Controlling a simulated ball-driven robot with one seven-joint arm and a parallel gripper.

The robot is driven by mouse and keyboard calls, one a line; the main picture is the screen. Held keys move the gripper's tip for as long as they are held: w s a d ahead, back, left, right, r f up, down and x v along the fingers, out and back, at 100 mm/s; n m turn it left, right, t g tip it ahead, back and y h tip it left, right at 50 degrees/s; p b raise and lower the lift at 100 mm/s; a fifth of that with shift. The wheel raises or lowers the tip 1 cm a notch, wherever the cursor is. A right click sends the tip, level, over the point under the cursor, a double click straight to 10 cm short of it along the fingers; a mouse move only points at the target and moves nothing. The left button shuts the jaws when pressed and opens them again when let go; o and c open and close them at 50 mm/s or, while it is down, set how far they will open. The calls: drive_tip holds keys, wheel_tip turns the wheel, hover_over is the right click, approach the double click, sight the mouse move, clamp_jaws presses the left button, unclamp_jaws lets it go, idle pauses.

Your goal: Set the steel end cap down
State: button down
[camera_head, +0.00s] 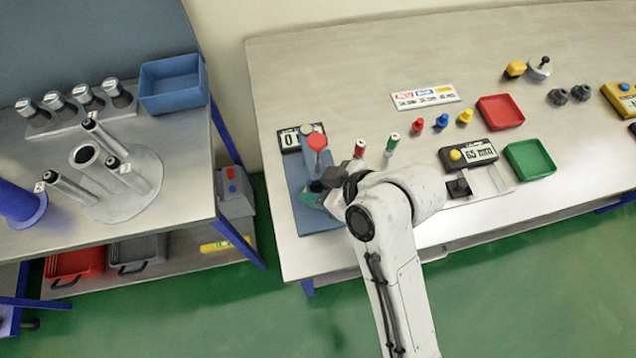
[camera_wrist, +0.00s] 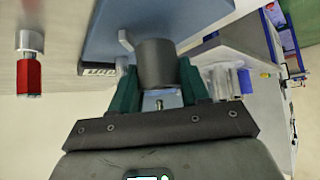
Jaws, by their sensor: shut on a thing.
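My gripper (camera_wrist: 155,92) is shut on a dark grey cylinder, which I take to be the steel end cap (camera_wrist: 155,58); its green fingers press on both sides of it. A display with a 0 (camera_head: 290,139) stands behind the post. I cannot tell whether the end cap touches the base. My wrist partly hides the fingers in the head view.
A red-handled tool (camera_head: 360,147) and a green-topped one (camera_head: 391,143) stand close to my gripper. A gauge with a display (camera_head: 468,153), a green tray (camera_head: 531,158) and a red tray (camera_head: 500,111) are to the right. A second bench (camera_head: 185,180) is left.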

drive_tip(key=shift+f+b, duration=0.3)
drive_tip(key=shift+f, duration=0.25)
drive_tip(key=c, duration=0.5)
unclamp_jaws()
drive_tip(key=shift+c, duration=0.2)
drive_tip(key=shift+r, duration=0.15)
drive_tip(key=v, duration=1.2)
drive_tip(key=shift+r, duration=0.45)
